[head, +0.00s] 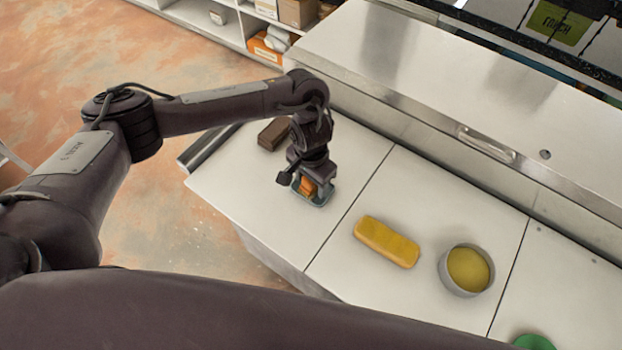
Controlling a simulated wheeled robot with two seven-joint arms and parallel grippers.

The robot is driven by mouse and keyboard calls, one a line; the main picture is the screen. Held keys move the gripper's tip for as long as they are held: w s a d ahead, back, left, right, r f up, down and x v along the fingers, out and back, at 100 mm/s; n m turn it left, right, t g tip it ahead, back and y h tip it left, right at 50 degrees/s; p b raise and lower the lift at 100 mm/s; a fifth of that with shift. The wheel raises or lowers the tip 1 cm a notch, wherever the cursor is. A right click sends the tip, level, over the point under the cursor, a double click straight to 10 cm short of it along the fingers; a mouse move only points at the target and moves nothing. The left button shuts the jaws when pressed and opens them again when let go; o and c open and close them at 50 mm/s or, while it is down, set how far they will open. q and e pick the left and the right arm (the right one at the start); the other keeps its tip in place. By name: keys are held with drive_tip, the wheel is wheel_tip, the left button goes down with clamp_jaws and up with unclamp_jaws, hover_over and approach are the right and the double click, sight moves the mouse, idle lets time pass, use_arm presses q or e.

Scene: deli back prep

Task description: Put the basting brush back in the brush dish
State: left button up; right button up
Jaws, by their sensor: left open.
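A small blue-green dish (325,199), which looks like the brush dish, sits on the white counter near its left end. An orange piece (307,187) shows in or just over this dish. It may be part of the basting brush, but my gripper hides most of it and I cannot tell its full shape. My left gripper (305,182) points down right over the dish, open, with the orange piece at its fingers. I cannot tell whether the fingers touch it. My right gripper is not in view.
A dark brown block (273,134) lies left of the dish. A yellow oblong block (386,242) and a grey bowl (444,272) with yellow contents stand to the right. A green item (533,342) shows at the bottom edge. A raised steel-edged lid (470,85) runs along the back.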

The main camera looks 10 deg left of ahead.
use_arm(q)
drive_tip(key=shift+r+p, duration=1.15)
drive_tip(key=shift+r, duration=2.75)
drive_tip(key=shift+w+r, duration=0.1)
drive_tip(key=shift+r, duration=0.45)
wheel_tip(320, 180, up, 7)
drive_tip(key=shift+f+b, duration=0.15)
drive_tip(key=shift+b, duration=0.2)
